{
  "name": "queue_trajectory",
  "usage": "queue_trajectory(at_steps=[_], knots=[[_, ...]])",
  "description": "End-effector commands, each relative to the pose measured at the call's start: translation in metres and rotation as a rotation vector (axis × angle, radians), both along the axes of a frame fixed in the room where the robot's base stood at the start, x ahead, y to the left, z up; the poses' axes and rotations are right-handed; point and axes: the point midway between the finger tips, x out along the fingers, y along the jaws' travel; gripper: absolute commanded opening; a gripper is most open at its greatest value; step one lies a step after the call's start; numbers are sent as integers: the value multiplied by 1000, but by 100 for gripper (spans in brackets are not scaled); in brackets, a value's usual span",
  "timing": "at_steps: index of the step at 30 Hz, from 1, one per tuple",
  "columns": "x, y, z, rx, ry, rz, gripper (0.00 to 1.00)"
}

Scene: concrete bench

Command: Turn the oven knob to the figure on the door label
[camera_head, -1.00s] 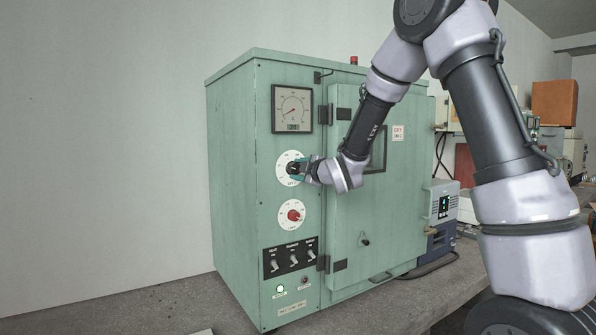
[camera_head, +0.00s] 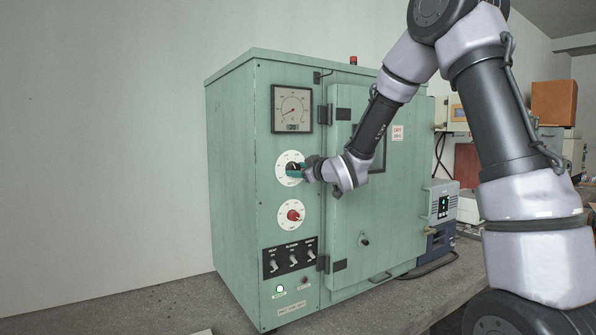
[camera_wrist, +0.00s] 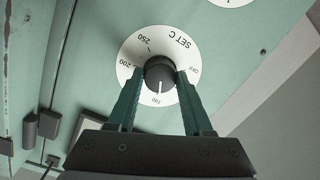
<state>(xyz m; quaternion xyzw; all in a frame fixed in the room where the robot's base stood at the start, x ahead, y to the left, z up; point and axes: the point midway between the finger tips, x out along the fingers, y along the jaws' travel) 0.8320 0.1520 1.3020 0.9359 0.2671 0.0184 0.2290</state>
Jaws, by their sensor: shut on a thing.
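The green oven (camera_head: 230,180) stands on the bench. Its upper black knob (camera_wrist: 159,70) sits on a white dial marked SET C (camera_wrist: 135,50), which also shows in the head view (camera_head: 283,173). My gripper (camera_wrist: 161,76) is shut on this knob, one finger on each side. In the wrist view the knob's white line points down at a figure that looks like 100; 200, 250 and OFF lie around the rim. The white door label (camera_head: 398,133) has red print too small to read surely. In the head view my gripper (camera_head: 301,169) partly hides the knob.
A red knob (camera_head: 293,215) on a second white dial lies just below. A gauge (camera_head: 292,109) is above, and a row of switches (camera_head: 290,258) is lower down. The oven door (camera_head: 345,215) with its window lies right of the panel, behind my arm.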

Motion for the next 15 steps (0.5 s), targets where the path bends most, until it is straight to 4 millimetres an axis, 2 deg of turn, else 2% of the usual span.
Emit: queue_trajectory(at_steps=[15], knots=[[0, -1, -2, 34, 25, -1, 0]])
